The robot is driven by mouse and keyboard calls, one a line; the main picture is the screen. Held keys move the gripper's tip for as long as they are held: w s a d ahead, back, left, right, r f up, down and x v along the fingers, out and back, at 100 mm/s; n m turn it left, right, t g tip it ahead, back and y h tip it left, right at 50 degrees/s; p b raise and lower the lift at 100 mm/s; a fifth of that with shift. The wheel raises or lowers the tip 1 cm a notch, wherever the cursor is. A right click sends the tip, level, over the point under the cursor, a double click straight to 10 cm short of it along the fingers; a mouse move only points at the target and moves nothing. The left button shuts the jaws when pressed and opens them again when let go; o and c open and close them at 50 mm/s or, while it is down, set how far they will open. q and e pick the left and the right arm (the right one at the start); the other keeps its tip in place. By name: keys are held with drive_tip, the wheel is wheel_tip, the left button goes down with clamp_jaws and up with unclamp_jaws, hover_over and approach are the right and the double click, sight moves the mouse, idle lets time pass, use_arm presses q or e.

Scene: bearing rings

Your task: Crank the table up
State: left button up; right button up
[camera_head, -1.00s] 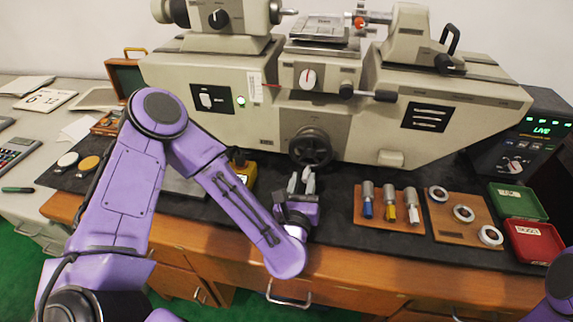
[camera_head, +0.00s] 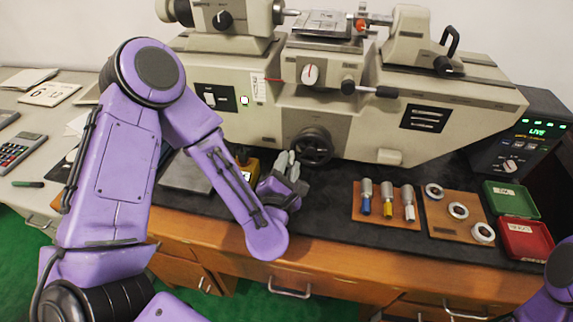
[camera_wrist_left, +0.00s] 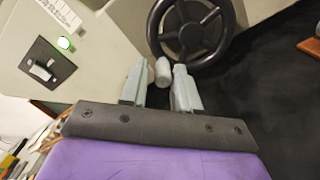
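The machine's metal table (camera_head: 318,24) sits at the top centre of the large beige machine. Below it on the front is a dark spoked handwheel (camera_head: 316,146), which also shows at the top of the left wrist view (camera_wrist_left: 188,32). A pale cylindrical handle (camera_wrist_left: 162,71) stands out at the wheel's lower left rim. My left gripper (camera_head: 288,162) is close to the wheel's lower left side. Its two fingers are apart in the left wrist view (camera_wrist_left: 160,88), with the handle showing in the gap, nearer the right finger. Contact cannot be told. My right gripper is out of view.
A wooden board with several colour-banded pins (camera_head: 388,203) and a board of rings (camera_head: 459,212) lie to the right. Green (camera_head: 511,199) and red (camera_head: 526,239) cases are beyond them. A lever (camera_head: 372,91) juts from the machine above the wheel. Dark mat lies below the wheel.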

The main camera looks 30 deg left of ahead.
use_arm(q)
drive_tip(key=shift+f+b+v, duration=0.25)
drive_tip(key=shift+b+v, duration=0.25)
drive_tip(key=shift+v, duration=0.5)
drive_tip(key=p+v, duration=0.5)
drive_tip(key=v, duration=0.1)
drive_tip(key=shift+s+r, duration=0.15)
drive_tip(key=shift+r, duration=0.1)
